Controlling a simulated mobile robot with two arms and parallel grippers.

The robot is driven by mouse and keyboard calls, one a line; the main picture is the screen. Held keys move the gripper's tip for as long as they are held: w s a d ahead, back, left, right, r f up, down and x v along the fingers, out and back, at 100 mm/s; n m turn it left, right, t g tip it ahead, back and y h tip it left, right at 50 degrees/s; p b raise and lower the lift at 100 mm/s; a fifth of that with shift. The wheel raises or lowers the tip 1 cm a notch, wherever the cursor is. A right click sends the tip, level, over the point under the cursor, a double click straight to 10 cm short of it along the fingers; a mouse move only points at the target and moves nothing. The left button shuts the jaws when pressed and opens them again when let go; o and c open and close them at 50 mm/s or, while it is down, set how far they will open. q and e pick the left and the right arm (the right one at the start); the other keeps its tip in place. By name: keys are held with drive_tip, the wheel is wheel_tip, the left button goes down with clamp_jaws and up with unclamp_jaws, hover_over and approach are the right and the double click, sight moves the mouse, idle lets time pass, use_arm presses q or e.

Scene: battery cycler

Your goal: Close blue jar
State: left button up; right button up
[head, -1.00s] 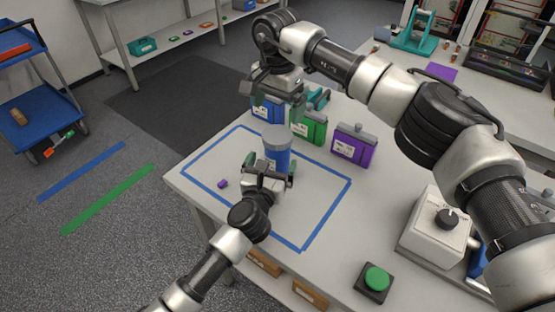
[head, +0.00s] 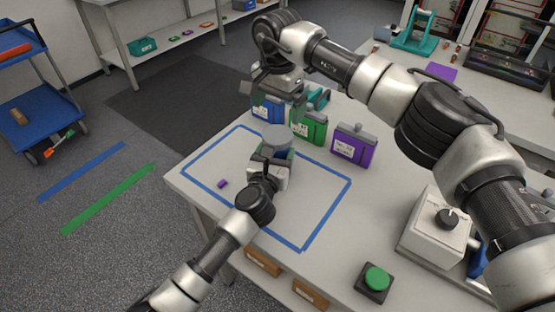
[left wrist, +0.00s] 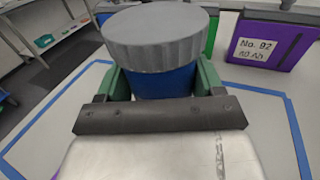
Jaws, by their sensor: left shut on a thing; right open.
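The blue jar (left wrist: 165,82) stands upright inside the blue taped rectangle, with a wide grey ribbed lid (left wrist: 160,38) on its top. In the head view the lid (head: 277,136) shows above my left gripper, which hides most of the jar's body. My left gripper (head: 274,157) is shut on the jar's body, below the lid; its green fingers lie on both sides of the jar in the left wrist view. I cannot tell how tightly the lid sits. My right gripper (head: 270,92) is open above the table's far side, behind the jar, near the blue canister.
A blue canister (head: 267,109), a green canister (head: 308,126) and a purple canister (head: 351,146) stand in a row behind the jar. A small purple block (head: 222,184) lies left of it. A green button (head: 376,279) and a white box with a knob (head: 438,228) are at right.

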sight(278, 134)
use_arm(q)
drive_tip(key=c, duration=0.7)
drive_tip(key=shift+c, duration=0.5)
use_arm(e)
drive_tip(key=shift+m, duration=0.5)
drive_tip(key=m, duration=0.8)
drive_tip(key=shift+f, duration=0.1)
drive_tip(key=shift+f, duration=3.95)
drive_tip(key=shift+c, duration=0.2)
